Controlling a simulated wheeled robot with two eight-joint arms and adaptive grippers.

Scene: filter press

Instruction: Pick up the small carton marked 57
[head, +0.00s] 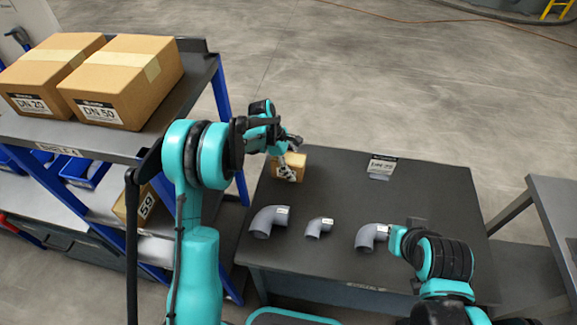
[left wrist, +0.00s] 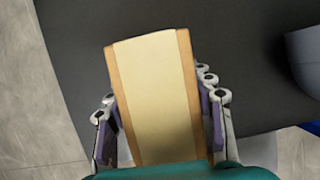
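A small tan carton (head: 294,160) is at the back left corner of the dark table (head: 330,215). My left gripper (head: 283,165) comes down over it from the left. In the left wrist view the small carton (left wrist: 155,95), with a pale tape band, sits between the two fingers of my left gripper (left wrist: 163,115). The finger pads lie against its two sides. No number shows on it in either view, and I cannot tell whether it is clear of the table. My right arm is at the lower right of the head view; its fingers do not show.
Grey pipe elbows (head: 269,220), (head: 319,227), (head: 370,238) lie across the table.

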